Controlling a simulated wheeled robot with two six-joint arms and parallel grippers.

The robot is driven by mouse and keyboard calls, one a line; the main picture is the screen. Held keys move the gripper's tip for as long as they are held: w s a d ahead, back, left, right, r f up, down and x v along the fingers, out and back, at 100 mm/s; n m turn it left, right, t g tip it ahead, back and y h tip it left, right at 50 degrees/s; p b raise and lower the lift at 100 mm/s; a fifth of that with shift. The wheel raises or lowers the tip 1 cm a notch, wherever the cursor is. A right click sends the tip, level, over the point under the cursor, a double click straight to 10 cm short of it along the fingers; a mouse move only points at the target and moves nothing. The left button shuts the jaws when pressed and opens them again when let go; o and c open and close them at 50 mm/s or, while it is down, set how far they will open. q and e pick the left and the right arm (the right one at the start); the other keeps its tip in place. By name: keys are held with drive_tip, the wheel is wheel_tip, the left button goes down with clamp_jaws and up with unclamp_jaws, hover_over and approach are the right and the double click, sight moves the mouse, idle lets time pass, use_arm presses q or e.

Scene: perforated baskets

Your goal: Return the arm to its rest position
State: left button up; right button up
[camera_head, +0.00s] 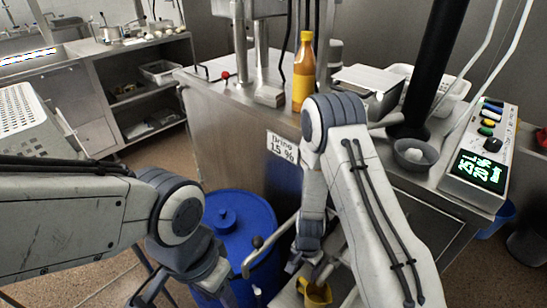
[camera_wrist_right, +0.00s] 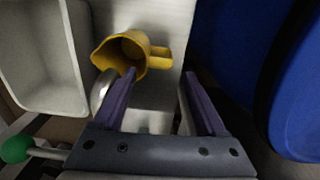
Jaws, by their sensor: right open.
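My right arm comes in from the right in the head view, bends at the elbow, and hangs down in front of the bench. My right gripper (camera_head: 304,264) is low, just above a yellow jug (camera_head: 318,293). In the right wrist view the two fingers of the gripper (camera_wrist_right: 158,76) are apart with nothing held between them. The yellow jug (camera_wrist_right: 128,50) lies beyond the fingertips, its handle to the right. The left fingertip overlaps it in the picture; I cannot tell whether they touch. My left gripper (camera_head: 185,285) is at the bottom left of the head view, its tips cut off.
A blue drum (camera_head: 240,228) stands close beside the right gripper. The metal bench (camera_head: 228,102) bears an orange bottle (camera_head: 303,75), a small bowl (camera_head: 412,155) and a control box (camera_head: 482,160). A pale tray (camera_wrist_right: 45,60) and green knob (camera_wrist_right: 17,149) show in the wrist view.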

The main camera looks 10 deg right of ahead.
drive_tip(key=s+d+r+n+t, duration=0.15)
drive_tip(key=r+n, duration=0.35)
drive_tip(key=r, duration=0.8)
drive_tip(key=s+d+r+n+t, duration=0.15)
drive_tip(key=r+n, duration=0.35)
drive_tip(key=r, duration=0.8)
drive_tip(key=s+a+r+n+g+y, duration=0.1)
drive_tip(key=s+a+r+n, duration=0.25)
drive_tip(key=s+a, duration=0.35)
drive_tip(key=s+a+r+n+g, duration=0.2)
drive_tip(key=s+a+n, duration=0.2)
drive_tip(key=s+a, duration=0.4)
wheel_tip(320, 180, up, 12)
drive_tip(key=p, duration=1.2)
drive_tip(key=shift+w+d, duration=0.2)
drive_tip(key=shift+w, duration=0.1)
